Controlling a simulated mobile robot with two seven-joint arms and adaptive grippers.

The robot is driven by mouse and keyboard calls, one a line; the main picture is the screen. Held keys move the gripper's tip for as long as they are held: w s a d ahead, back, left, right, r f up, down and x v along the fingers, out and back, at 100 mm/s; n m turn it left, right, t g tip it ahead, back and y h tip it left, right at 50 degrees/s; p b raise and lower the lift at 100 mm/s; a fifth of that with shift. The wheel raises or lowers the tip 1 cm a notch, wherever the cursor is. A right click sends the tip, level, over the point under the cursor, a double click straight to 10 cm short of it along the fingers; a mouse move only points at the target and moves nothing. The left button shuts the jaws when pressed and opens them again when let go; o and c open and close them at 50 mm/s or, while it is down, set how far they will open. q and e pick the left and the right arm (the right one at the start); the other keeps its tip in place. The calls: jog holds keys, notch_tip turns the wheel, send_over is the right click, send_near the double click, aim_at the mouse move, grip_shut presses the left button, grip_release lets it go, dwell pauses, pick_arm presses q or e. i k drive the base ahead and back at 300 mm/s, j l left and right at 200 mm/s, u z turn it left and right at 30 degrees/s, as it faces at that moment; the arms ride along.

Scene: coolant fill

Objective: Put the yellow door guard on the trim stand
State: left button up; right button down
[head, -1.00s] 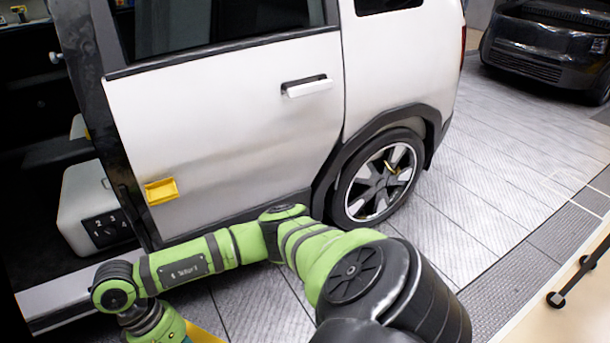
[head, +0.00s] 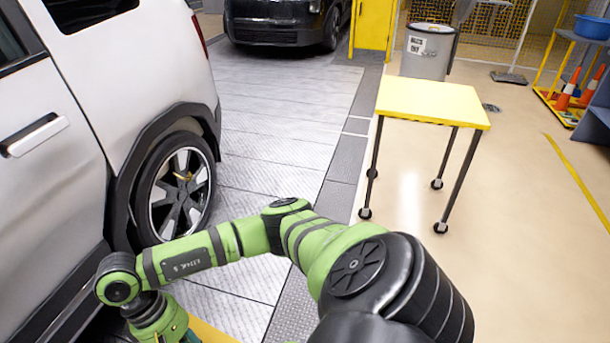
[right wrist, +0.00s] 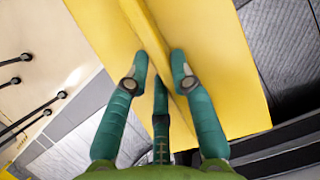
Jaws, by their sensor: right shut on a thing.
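The yellow door guard (right wrist: 215,70) is a broad, flat yellow panel with a raised ridge. My right gripper (right wrist: 160,75) is shut on it, with its green fingers on both sides of the ridge. In the head view only a yellow corner of the guard (head: 212,333) shows at the bottom edge, below my right wrist. The trim stand (head: 432,100), a yellow-topped table on thin dark legs with casters, stands right of centre, apart from the guard. Its top looks bare. My left gripper is out of view.
The white car (head: 60,110) with its rear wheel (head: 180,195) stands close on the left. A grey bin (head: 428,50) stands behind the stand. Orange cones (head: 568,90) and a rack are at far right. The floor between car and stand is clear.

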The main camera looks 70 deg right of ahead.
aim_at(430, 98)
jog(key=l+z, duration=0.3)
jog(key=z, duration=0.15)
jog(key=i+l+z, duration=0.15)
jog(key=z, duration=0.25)
jog(key=i+l+z, duration=0.15)
jog(key=l+z, duration=0.15)
jog(key=z, duration=0.15)
jog(key=i+l+z, duration=0.15)
jog(key=z, duration=0.25)
jog(key=i+l+z, duration=0.2)
jog(key=i, duration=0.25)
jog(key=i+l+z, duration=0.2)
jog(key=i, duration=0.25)
jog(key=i+l+z, duration=0.15)
jog(key=i, duration=0.35)
